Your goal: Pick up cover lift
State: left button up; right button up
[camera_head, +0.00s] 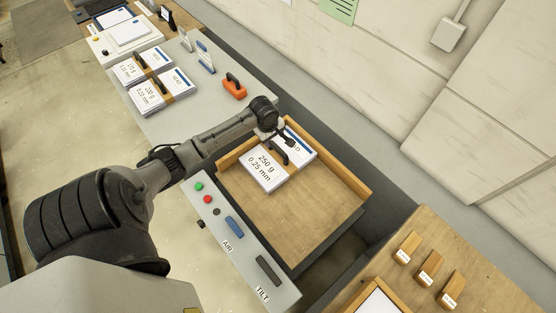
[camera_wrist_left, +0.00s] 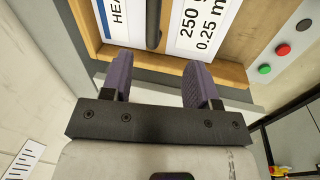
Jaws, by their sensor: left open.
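The cover lift (camera_head: 262,171) is a white stack marked "250 g 0.25 mm", with a brown band and a dark handle (camera_head: 279,153) across its middle. It lies in the upper part of a wooden tray (camera_head: 345,180). My left gripper (camera_wrist_left: 158,82) is open and empty, with its purple fingers apart. In the left wrist view the cover lift (camera_wrist_left: 190,45) and its handle (camera_wrist_left: 153,24) are ahead of the fingertips, apart from them. In the head view the left wrist is at the stack's far edge and hides part of it. My right gripper is not in view.
A control panel (camera_head: 230,240) with buttons, marked AIR and TILT, runs along the tray's near side. Two banded stacks (camera_head: 163,93) and an orange-red tool (camera_head: 235,87) are on the grey table. Three small labelled wooden blocks (camera_head: 428,268) are at lower right.

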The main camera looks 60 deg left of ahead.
pick_arm(q)
jog(key=n, duration=0.1)
send_over(278, 148)
jog(key=s, duration=0.1)
notch_tip(278, 148, down, 7)
jog(key=shift+s+d+r, duration=0.15)
jog(key=shift+r, duration=0.05)
jog(key=shift+w+a+f+b, duration=0.1)
jog(key=shift+w+f+b, duration=0.1)
jog(key=shift+f, duration=0.9)
jog(key=shift+w+a+f+b, duration=0.15)
jog(key=shift+w+f, duration=0.1)
jog(key=shift+f, duration=0.85)
jog(key=shift+w+f+b, duration=0.2)
jog(key=shift+f, duration=0.9)
grip_shut()
jog(key=shift+r, duration=0.15)
